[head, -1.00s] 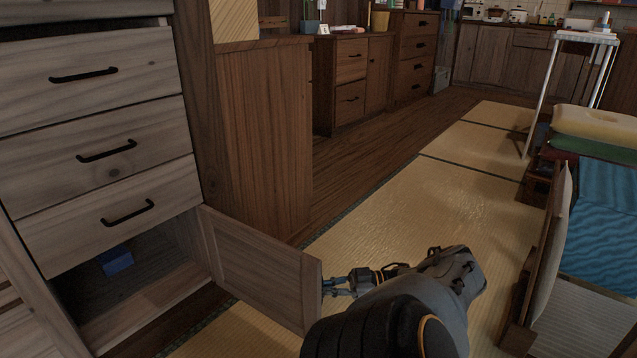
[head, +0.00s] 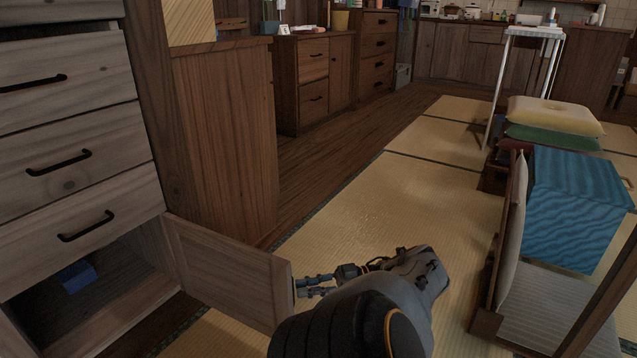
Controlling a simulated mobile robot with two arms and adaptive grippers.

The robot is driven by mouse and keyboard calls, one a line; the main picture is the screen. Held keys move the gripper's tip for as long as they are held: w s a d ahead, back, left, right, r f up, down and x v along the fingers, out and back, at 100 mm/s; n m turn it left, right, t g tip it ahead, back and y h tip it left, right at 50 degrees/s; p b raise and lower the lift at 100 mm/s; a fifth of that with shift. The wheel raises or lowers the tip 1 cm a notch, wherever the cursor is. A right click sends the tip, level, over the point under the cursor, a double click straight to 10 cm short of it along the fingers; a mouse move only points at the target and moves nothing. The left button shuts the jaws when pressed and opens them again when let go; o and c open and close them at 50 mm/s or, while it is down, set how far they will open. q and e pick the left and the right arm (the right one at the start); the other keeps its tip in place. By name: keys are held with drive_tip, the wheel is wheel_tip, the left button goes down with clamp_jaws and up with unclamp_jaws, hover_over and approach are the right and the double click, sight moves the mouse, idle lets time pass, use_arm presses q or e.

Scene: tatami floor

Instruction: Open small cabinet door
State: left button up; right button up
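The small cabinet door (head: 228,275) is a pale wooden panel at the lower left, swung out wide from the bottom compartment (head: 105,282) of the grey wooden cabinet (head: 75,185). The compartment stands open and holds a small blue object (head: 77,274). My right gripper (head: 300,285) is at the door's free edge. Its fingertips are close to or touching the edge, and part of them may be hidden behind the door. Whether the fingers are closed on it is unclear. My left gripper is out of view.
Drawers with black handles (head: 59,162) are above the compartment. A brown wooden side panel (head: 227,140) stands behind the door. A low chair (head: 510,235) and blue-covered block (head: 575,205) are at right. Tatami floor (head: 410,205) is clear in the middle.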

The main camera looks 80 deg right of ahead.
drive_tip(key=shift+v, duration=1.85)
drive_tip(key=shift+s, duration=0.1)
drive_tip(key=shift+a, duration=0.1)
